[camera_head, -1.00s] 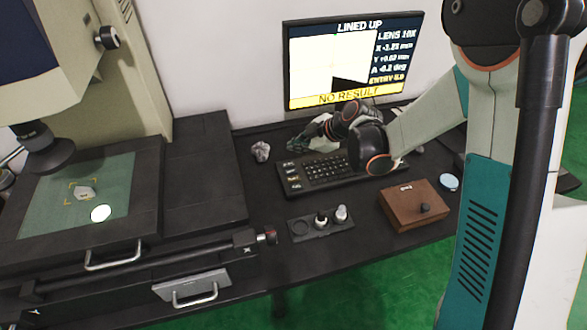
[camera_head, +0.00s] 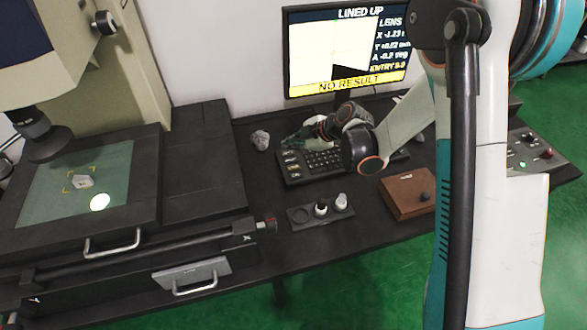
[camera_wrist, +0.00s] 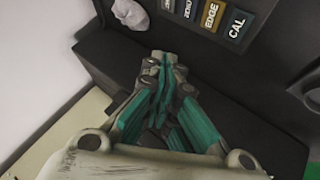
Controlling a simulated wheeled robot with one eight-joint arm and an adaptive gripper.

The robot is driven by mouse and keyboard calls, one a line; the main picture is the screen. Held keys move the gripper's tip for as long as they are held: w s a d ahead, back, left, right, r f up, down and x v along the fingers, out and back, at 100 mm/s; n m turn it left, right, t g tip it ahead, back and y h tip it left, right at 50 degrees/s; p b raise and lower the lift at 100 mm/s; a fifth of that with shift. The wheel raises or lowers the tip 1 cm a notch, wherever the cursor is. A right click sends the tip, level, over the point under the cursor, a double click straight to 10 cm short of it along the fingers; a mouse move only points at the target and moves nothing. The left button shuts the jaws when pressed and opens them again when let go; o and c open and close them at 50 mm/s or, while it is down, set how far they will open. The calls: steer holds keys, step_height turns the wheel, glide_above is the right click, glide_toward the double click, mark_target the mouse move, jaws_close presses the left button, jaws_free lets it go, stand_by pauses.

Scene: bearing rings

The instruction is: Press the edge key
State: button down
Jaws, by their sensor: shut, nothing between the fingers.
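In the head view my gripper (camera_head: 290,142) is at the keyboard's back left corner, partly hidden by my wrist. I cannot tell its height.
The monitor (camera_head: 338,85) reads LINED UP and NO RESULT. A grey lump (camera_head: 260,140) lies left of the keyboard. A holder (camera_head: 300,215) with small bottles and a brown box (camera_head: 402,205) stand in front. The measuring stage (camera_head: 35,205) is at left.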

mark_target(292, 169)
step_height(292, 169, down, 7)
steer(key=b, duration=0.4)
steer(key=shift+f, duration=0.15)
stand_by(1.2)
steer(key=shift+f+b, duration=0.4)
steer(key=shift+f, duration=0.3)
stand_by(0.6)
steer(key=shift+r, duration=0.1)
steer(key=shift+r+p, duration=0.35)
steer(key=shift+r, duration=0.3)
steer(key=shift+r+p, duration=1.4)
steer(key=shift+r, duration=1.1)
